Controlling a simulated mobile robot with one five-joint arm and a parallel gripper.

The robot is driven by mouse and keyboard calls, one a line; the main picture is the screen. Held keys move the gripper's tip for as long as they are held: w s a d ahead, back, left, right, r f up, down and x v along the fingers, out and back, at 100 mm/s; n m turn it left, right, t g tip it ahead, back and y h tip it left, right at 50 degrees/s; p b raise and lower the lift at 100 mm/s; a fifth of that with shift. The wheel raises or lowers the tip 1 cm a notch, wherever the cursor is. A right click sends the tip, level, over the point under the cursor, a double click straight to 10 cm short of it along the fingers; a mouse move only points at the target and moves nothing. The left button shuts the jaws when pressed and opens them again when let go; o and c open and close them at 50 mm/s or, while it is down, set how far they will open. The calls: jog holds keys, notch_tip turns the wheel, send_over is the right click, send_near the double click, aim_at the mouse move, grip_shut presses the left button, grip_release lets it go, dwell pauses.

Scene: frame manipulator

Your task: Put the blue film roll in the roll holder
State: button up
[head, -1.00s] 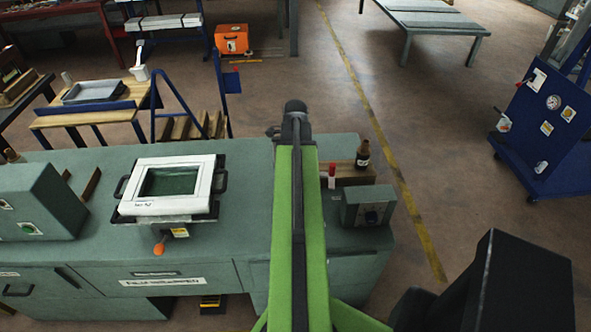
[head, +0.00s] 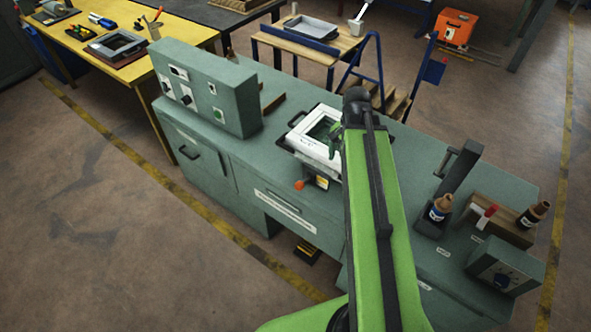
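I cannot make out a blue film roll for certain. A brown bottle-like item with a white and blue band (head: 440,207) stands at the foot of an upright dark bracket (head: 458,170) with a side handle, on the right part of the green machine bench. Whether this bracket is the roll holder, I cannot tell. My green arm reaches out over the bench. A small green part beside it, likely my gripper (head: 335,141), shows over the white-framed unit (head: 310,148). The arm hides most of it, and its fingers cannot be made out.
On the bench, a control box (head: 205,88) stands at left. At right are a wooden block (head: 500,222), a red and white tube (head: 486,215), another brown bottle (head: 534,214) and a small box with a knob (head: 505,270). A yellow table (head: 185,40) stands at upper left.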

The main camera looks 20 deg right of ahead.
jog(key=w+a+n, duration=0.1)
jog(key=a+n, duration=0.9)
jog(key=a, duration=0.9)
jog(key=shift+w+a+n, duration=0.25)
jog(key=shift+a+n, duration=0.05)
jog(key=shift+c, duration=0.3)
